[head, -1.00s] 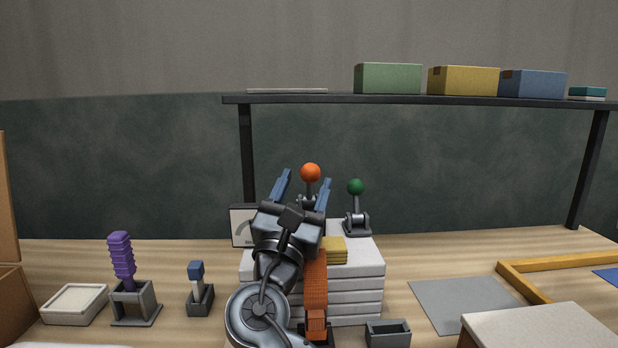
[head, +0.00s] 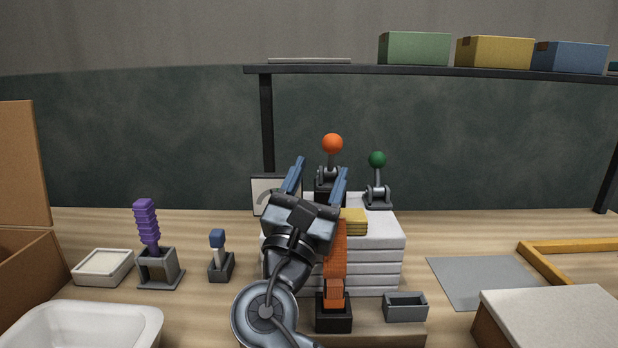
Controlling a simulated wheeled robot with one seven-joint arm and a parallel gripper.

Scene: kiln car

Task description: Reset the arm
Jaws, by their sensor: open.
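My gripper (head: 320,178) is in the middle of the head view, raised with its two blue fingers pointing up and away. The fingers are spread and nothing is between them that I can confirm as held. Behind the fingers, an orange ball-topped lever (head: 332,144) stands upright on the white stacked block (head: 385,262). A green ball-topped lever (head: 377,160) stands to its right on the same block. My gripper and wrist hide part of the block and of a white gauge panel (head: 262,190).
An orange ribbed piece (head: 336,270) stands close right of my arm. A shelf (head: 450,72) with boxes spans the back. A grey mat (head: 480,283) is bare.

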